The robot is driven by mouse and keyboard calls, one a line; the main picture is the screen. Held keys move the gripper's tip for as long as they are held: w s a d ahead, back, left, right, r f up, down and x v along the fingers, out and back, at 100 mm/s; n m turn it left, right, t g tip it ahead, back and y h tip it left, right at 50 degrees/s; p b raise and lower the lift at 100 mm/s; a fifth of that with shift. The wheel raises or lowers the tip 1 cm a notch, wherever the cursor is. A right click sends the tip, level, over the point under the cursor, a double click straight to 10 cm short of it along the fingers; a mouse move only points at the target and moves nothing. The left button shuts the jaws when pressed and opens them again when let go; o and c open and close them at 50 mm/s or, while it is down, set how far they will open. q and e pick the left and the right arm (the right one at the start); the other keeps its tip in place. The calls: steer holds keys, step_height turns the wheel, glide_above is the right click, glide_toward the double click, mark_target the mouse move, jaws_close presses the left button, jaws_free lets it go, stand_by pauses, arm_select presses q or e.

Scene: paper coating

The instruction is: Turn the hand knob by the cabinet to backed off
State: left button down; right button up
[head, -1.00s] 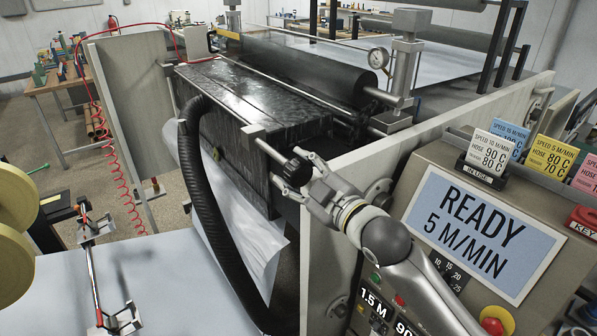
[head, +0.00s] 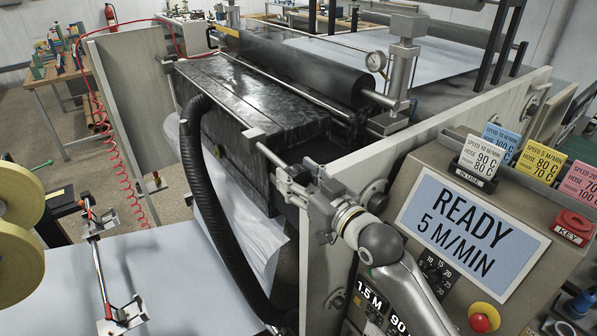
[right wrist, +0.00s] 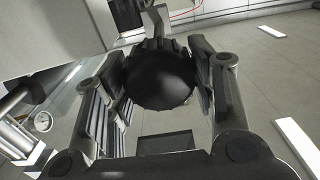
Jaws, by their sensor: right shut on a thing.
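The black ribbed hand knob (right wrist: 160,80) fills the space between the two fingers of my right gripper in the right wrist view. My right gripper (head: 302,174) is shut on it, with a finger pad on either side. In the head view the gripper sits at the near corner of the black coating trough, left of the cabinet (head: 400,160), and the knob is mostly hidden by the fingers. No mark shows how far the knob is turned. My left gripper is not in view.
A black hose (head: 215,210) hangs just left of the gripper. A grey frame plate (head: 350,165) stands close on its right. The display (head: 470,232) reads READY 5 M/MIN, with coloured cards (head: 545,165) above it.

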steer(key=shift+m, duration=0.7)
steer(key=shift+p, duration=0.35)
steer(key=o, duration=1)
steer(key=shift+d, duration=0.1)
steer(key=v, duration=1.2)
steer(key=shift+f, duration=0.1)
